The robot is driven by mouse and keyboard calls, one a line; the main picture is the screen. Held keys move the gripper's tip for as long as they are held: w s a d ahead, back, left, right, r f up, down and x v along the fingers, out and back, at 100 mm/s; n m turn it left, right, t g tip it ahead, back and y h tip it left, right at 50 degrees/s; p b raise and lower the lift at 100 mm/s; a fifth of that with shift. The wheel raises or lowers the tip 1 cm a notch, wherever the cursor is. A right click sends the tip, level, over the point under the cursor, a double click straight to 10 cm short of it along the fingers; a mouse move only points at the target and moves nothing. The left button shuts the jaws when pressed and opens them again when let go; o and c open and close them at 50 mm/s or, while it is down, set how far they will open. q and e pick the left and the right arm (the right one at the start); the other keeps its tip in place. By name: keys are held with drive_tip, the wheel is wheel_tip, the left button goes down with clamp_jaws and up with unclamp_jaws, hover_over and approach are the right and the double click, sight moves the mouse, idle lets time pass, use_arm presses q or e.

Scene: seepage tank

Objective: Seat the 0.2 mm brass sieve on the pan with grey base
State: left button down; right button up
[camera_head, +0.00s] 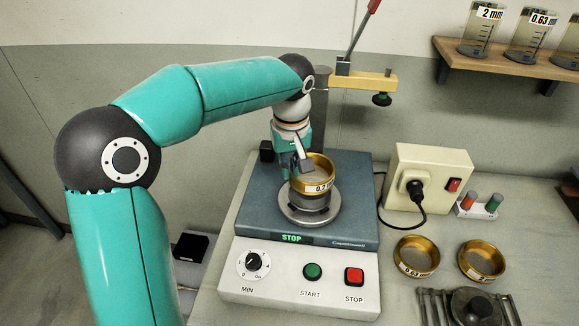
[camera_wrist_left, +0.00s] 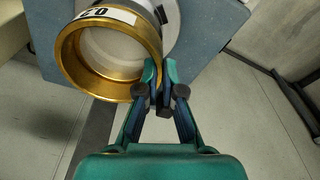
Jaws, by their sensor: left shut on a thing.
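The brass sieve (camera_head: 322,174), with a white label that reads 0.2, is over the grey round pan (camera_head: 309,212) on the shaker. In the left wrist view the sieve (camera_wrist_left: 72,68) shows its open top and pale mesh. A pale round part (camera_wrist_left: 185,30) shows behind it, shifted to the right. I cannot tell whether the sieve touches the pan. My left gripper (camera_head: 297,176) is shut on the sieve's wall at its left side; its fingertips (camera_wrist_left: 158,82) pinch the rim in the wrist view. My right gripper is not in view.
The blue shaker plate (camera_head: 262,205) has a control front with a dial, START and STOP buttons; its display reads STOP. Two brass sieves (camera_head: 417,257) (camera_head: 482,262) stand at right. A cream socket box (camera_head: 430,175) and clamp post (camera_head: 319,105) are near. A shelf (camera_head: 510,60) holds beakers.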

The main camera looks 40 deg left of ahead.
use_arm(q)
drive_tip(key=shift+f+b, duration=0.75)
drive_tip(key=shift+f, duration=0.2)
drive_tip(key=c, duration=1.2)
unclamp_jaws()
drive_tip(key=shift+c, duration=0.2)
wheel_tip(320, 180, up, 12)
drive_tip(key=d, duration=0.1)
drive_tip(key=shift+s, duration=0.45)
drive_tip(key=shift+f, duration=0.1)
